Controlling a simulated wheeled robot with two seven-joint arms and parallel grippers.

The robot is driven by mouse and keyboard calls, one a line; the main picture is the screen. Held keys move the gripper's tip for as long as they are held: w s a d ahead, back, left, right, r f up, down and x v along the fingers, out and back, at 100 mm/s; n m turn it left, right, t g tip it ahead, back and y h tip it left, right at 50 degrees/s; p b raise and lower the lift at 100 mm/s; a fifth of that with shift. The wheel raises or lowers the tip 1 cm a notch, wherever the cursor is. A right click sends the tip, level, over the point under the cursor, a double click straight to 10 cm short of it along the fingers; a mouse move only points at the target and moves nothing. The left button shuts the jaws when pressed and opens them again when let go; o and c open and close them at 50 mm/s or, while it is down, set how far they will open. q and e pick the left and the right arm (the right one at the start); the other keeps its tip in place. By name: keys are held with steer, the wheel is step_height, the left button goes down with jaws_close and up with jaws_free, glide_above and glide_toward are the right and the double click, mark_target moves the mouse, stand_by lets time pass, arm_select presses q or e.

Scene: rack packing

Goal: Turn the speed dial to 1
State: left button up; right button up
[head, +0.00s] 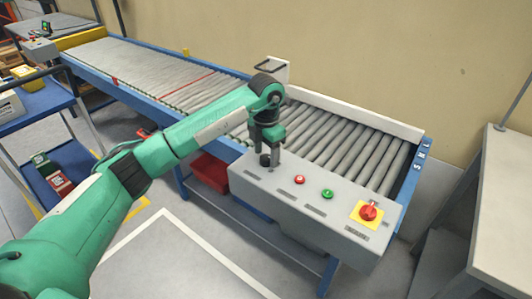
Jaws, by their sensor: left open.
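The grey control box (243,178) stands at the near edge of the roller conveyor. A small black knob (265,160), which looks like the speed dial, is on its top at the left end. My left gripper (268,147) points down right above the knob, its fingers open. I cannot tell whether the fingers touch the knob or are around it. The dial's pointer and numbers are too small or hidden to read. My right gripper is not in view.
The box also carries a red button (299,180), a green button (327,194) and a red emergency stop (368,212) on a yellow plate. The conveyor rollers (345,145) behind are empty. A red bin (209,172) sits below; a blue cart (42,100) stands left.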

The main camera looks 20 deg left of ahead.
arm_select(q)
steer(key=shift+f, duration=0.35)
steer(key=c, duration=0.9)
steer(key=shift+c, duration=0.5)
